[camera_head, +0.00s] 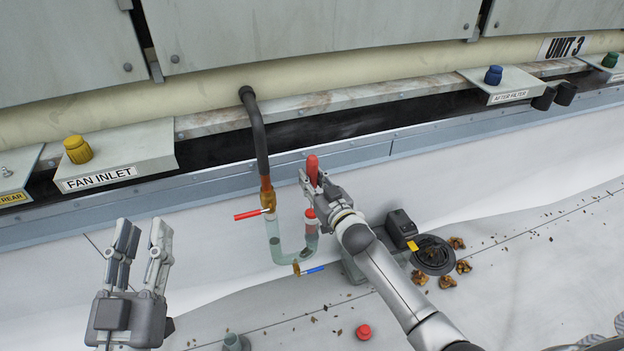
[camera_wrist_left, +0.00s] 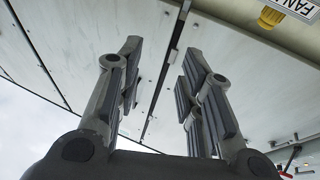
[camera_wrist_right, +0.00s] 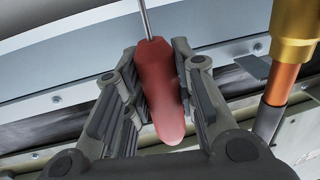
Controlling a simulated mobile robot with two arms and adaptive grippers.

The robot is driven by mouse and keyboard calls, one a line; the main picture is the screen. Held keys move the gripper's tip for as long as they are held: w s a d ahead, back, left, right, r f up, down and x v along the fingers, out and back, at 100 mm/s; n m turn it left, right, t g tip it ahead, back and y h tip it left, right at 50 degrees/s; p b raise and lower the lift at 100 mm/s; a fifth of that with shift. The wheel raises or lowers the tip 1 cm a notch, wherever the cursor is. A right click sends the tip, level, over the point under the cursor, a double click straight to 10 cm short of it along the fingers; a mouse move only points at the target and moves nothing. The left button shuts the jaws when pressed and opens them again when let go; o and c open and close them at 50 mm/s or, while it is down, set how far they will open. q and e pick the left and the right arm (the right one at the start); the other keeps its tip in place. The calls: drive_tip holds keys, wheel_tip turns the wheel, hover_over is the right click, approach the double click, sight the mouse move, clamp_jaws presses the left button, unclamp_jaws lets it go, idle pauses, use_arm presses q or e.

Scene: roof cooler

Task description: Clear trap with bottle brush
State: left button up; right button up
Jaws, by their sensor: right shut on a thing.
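The clear U-shaped trap (camera_head: 283,254) hangs below a dark pipe with a copper fitting (camera_head: 266,193). A red-handled valve (camera_head: 250,214) is on its left leg and a blue-handled valve (camera_head: 311,270) at its bottom. A red collar (camera_head: 310,214) tops its right leg. My right gripper (camera_head: 312,178) is shut on a red handle (camera_wrist_right: 160,90) with a thin metal rod, likely the bottle brush, above that leg. Its bristles are not visible; I cannot tell whether the rod is inside the trap. My left gripper (camera_head: 140,245) is open and empty, left of the trap.
A red cap (camera_head: 364,331) lies on the roof. A dark round drain (camera_head: 433,254) with brown debris clumps (camera_head: 447,281) and a black box (camera_head: 401,227) are at right. The unit's metal ledge (camera_head: 230,207) runs behind the trap.

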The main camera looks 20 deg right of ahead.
use_arm(q)
drive_tip(key=shift+w+a+f+g+y+p, duration=0.15)
drive_tip(key=shift+f+g, duration=0.3)
drive_tip(key=shift+f, duration=0.3)
drive_tip(key=shift+w+f+g+y+p, duration=0.1)
drive_tip(key=shift+f+g+p, duration=0.05)
drive_tip(key=shift+f+g, duration=0.45)
drive_tip(key=shift+w+a+f+g+y+p, duration=0.15)
drive_tip(key=shift+f+g, duration=0.2)
drive_tip(key=shift+f, duration=0.5)
use_arm(e)
drive_tip(key=shift+r, duration=0.5)
use_arm(q)
drive_tip(key=shift+s, duration=0.1)
